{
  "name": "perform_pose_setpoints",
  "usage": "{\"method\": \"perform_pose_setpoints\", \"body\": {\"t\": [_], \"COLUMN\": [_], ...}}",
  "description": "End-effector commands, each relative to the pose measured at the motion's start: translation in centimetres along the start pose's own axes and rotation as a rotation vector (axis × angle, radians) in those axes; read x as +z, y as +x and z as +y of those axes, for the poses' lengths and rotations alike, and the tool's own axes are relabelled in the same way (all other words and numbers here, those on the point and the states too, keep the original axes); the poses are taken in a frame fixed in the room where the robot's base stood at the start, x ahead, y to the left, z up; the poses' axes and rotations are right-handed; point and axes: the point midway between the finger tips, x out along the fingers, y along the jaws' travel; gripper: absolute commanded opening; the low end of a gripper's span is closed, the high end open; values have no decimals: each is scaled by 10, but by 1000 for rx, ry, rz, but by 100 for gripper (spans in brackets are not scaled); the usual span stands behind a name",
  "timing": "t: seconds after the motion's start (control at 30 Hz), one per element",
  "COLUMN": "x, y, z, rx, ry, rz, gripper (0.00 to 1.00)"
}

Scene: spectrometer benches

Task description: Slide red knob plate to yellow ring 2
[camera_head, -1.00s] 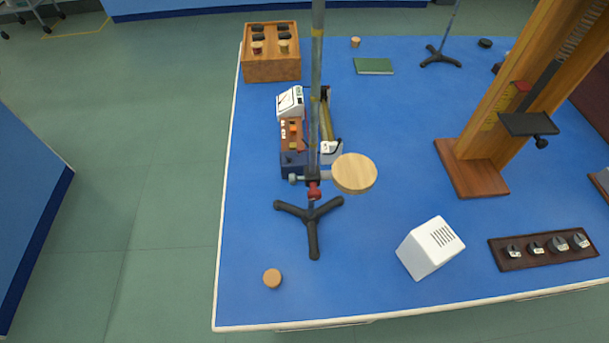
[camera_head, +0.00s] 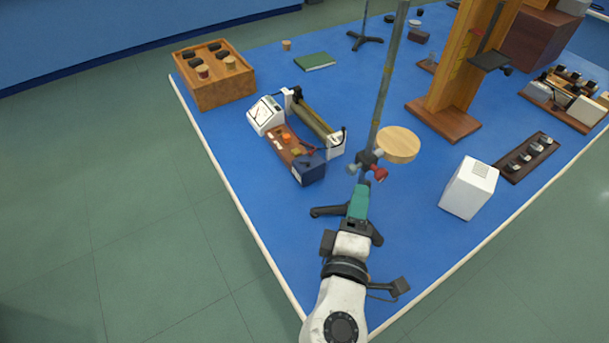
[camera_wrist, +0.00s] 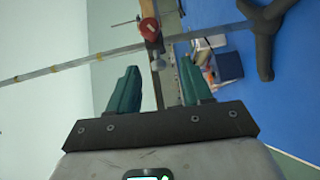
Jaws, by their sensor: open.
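A tripod stand (camera_head: 330,211) with an upright metal rod (camera_head: 390,75) stands on the blue bench. A clamp with a red knob (camera_head: 380,174) sits low on the rod and carries a round wooden plate (camera_head: 398,144). In the wrist view the red knob (camera_wrist: 148,32) is beyond the fingertips, and yellow rings (camera_wrist: 98,56) show on the rod. My gripper (camera_head: 360,188) is just below the clamp in the head view, with teal fingers partly hiding the stand's foot. In the wrist view my gripper (camera_wrist: 159,85) is open, with nothing held between its fingers.
Left of the stand is an instrument (camera_head: 302,163) with a meter and tube. A white box (camera_head: 469,188) and a dark knob strip (camera_head: 527,158) lie to the right. A wooden column (camera_head: 455,75) rises behind. A wooden box (camera_head: 213,75) is at far left.

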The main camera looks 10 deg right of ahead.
Motion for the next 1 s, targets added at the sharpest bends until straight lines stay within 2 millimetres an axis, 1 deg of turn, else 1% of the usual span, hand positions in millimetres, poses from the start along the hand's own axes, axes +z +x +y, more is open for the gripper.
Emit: {"method": "perform_pose_setpoints", "body": {"t": [0.03, 0.1, 0.2, 0.33, 0.6, 0.7, 0.83, 1.0], "x": [-6, -10, -12, -12, -12, -13, -13, -13], "y": [-2, -2, 4, 22, 72, 86, 98, 104], "z": [1, 3, 6, 7, 9, 9, 8, 8], "rx": [17, 31, 36, 34, 34, 33, 33, 33], "ry": [-16, -29, -33, -31, -29, -29, -30, -30], "rz": [14, 26, 27, 24, 23, 24, 24, 26], "gripper": [49, 49, 49, 49, 49, 49, 49, 49]}}
